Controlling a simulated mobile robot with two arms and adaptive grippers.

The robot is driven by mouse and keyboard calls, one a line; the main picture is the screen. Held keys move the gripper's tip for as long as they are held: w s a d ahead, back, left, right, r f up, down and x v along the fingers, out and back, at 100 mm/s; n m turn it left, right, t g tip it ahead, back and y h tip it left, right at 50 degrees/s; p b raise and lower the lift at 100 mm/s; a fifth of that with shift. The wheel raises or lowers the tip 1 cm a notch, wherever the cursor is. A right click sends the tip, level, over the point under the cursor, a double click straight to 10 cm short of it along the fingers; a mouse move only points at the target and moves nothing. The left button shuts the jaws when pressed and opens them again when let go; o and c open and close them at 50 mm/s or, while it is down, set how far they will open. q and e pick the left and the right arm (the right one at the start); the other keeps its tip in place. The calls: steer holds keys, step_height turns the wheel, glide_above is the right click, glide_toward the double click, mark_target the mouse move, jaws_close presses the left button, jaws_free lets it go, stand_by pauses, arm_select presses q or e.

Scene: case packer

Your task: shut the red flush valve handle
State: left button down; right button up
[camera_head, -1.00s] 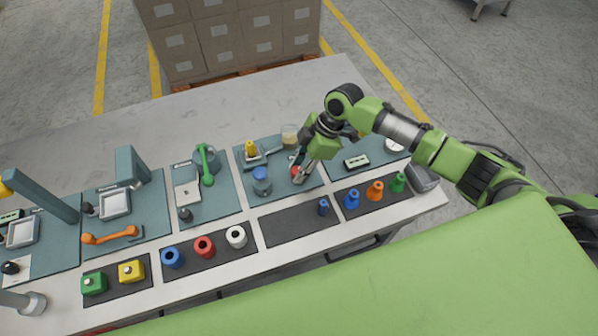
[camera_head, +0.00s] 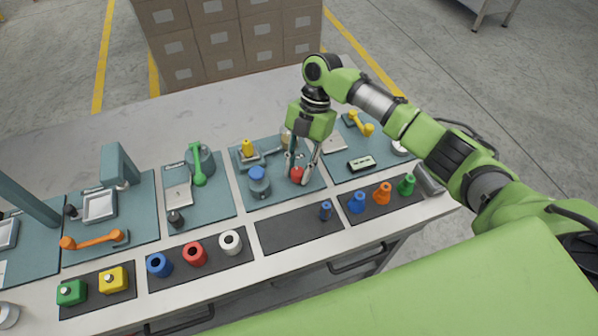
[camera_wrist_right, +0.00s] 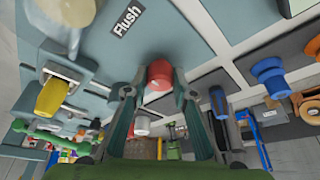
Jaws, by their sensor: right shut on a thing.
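The red flush valve handle (camera_head: 297,176) is a small red knob on a teal panel of the bench. It also shows in the right wrist view (camera_wrist_right: 159,73), beside a "Flush" label (camera_wrist_right: 126,20). My right gripper (camera_head: 298,167) points down at it from above. In the wrist view the fingertips (camera_wrist_right: 157,92) are at either side of the red knob and closed on it. The fingers partly hide the handle's base, and I cannot tell its turned angle. My left gripper is not in view.
A blue-topped jar (camera_head: 258,183) stands left of the red handle, and a yellow knob fitting (camera_head: 247,148) is behind it. A small display (camera_head: 361,163) lies to the right. The dark tray (camera_head: 290,232) in front is mostly bare. The grey tabletop behind (camera_head: 210,115) is clear.

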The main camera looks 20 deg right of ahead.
steer(key=shift+n+b, duration=0.3)
steer(key=shift+n, duration=0.3)
steer(key=o, duration=1.1)
steer(key=shift+r, duration=0.15)
steer(key=v, duration=1.1)
steer(key=shift+w+r, duration=0.25)
steer(key=shift+w, duration=0.05)
steer(key=shift+a, duration=0.1)
